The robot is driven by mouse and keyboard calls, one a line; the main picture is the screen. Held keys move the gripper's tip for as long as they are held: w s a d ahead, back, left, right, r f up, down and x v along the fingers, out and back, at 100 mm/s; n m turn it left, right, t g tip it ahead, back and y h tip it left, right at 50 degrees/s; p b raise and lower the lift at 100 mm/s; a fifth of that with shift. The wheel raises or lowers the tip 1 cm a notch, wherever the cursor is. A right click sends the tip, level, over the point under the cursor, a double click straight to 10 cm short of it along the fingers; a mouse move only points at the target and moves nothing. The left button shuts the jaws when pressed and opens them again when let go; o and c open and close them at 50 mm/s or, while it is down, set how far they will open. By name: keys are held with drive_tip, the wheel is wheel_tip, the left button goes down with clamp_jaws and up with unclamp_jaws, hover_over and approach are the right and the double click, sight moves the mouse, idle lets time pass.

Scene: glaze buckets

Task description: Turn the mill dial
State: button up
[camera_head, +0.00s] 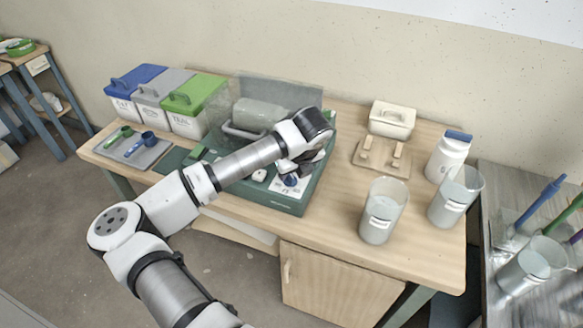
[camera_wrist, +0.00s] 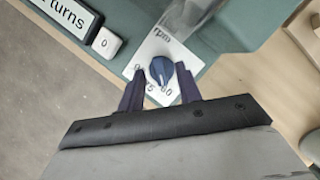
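The mill (camera_head: 250,205) is a dark green box on the wooden table, with a clear cover over a pale cylinder at its back. Its dial (camera_wrist: 161,73) is a dark blue knob on a white plate with numbers and the word "rpm" in the wrist view. The dial also shows in the head view (camera_head: 290,180), just below my gripper. My gripper (camera_wrist: 161,80) is open, its two dark fingers on either side of the dial in the picture. I cannot tell whether either finger touches it.
A white button marked 0 (camera_wrist: 105,42) and a "turns" display (camera_wrist: 66,14) sit beside the dial. Lidded bins (camera_head: 185,125) stand at the back left. Clear buckets (camera_head: 383,212) and a white bottle (camera_head: 446,160) stand on the right.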

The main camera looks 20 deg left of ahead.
drive_tip(key=shift+w+a+f, duration=0.1)
drive_tip(key=shift+f, duration=0.4)
clamp_jaws()
